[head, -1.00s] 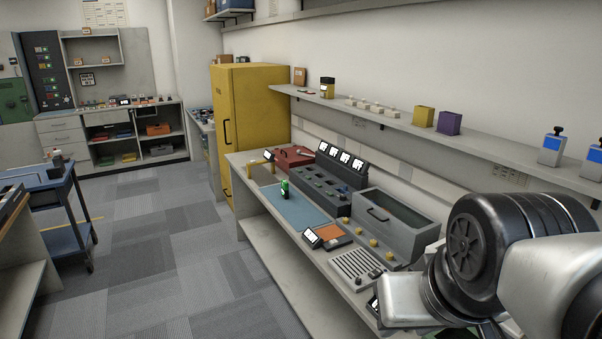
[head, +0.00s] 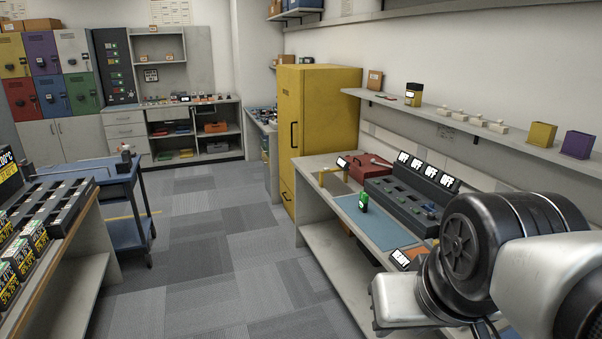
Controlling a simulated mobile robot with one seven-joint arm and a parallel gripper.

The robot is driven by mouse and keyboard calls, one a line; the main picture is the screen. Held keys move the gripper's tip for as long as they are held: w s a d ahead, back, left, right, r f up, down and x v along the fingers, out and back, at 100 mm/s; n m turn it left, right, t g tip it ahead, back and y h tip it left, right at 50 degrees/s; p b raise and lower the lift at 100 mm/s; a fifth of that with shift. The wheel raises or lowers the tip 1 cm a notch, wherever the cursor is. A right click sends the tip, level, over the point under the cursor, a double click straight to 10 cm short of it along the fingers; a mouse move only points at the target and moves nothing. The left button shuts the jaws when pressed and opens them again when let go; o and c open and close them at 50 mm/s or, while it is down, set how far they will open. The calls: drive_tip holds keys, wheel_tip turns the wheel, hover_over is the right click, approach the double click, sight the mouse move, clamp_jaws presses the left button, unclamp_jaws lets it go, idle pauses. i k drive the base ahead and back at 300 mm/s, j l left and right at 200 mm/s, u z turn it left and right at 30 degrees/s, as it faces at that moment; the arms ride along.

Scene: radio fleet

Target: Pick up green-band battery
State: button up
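No battery with a green band can be made out for certain. A small green and dark upright object (head: 364,202) stands on the blue mat (head: 371,225) on the right-hand bench; it is too small to identify. At the left edge, a dark rack (head: 50,208) holds several slots, with several boxy units with bright coloured displays (head: 20,258) in front; a green band on any one is not readable. My arm's links fill the lower right, in front of the bench. My gripper is out of view.
The grey bench (head: 318,232) has a charger with several lit displays (head: 415,190) and a red case (head: 368,167). A yellow cabinet (head: 325,110) stands behind it. A blue cart (head: 125,205) stands left. The carpeted floor (head: 225,260) between is clear.

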sight(364, 197)
drive_tip(key=i+j+u, duration=0.2)
drive_tip(key=i, duration=0.2)
drive_tip(key=i+j+u, duration=0.2)
drive_tip(key=i, duration=0.25)
drive_tip(key=i+j+u, duration=0.1)
drive_tip(key=i+u, duration=0.15)
drive_tip(key=i, duration=0.2)
drive_tip(key=i+z, duration=0.3)
drive_tip(key=i+j+z, duration=0.25)
drive_tip(key=i, duration=0.3)
drive_tip(key=i+j+z, duration=0.15)
drive_tip(key=i+z, duration=0.3)
drive_tip(key=z, duration=0.25)
drive_tip(key=i+j+z, duration=0.1)
drive_tip(key=z, duration=0.3)
drive_tip(key=i+j+z, duration=0.15)
drive_tip(key=z, duration=0.3)
drive_tip(key=i+j+z, duration=0.15)
drive_tip(key=z, duration=0.25)
drive_tip(key=i+j+z, duration=0.2)
drive_tip(key=z, duration=0.3)
drive_tip(key=i+j+z, duration=0.15)
drive_tip(key=z, duration=0.3)
drive_tip(key=j, duration=0.1)
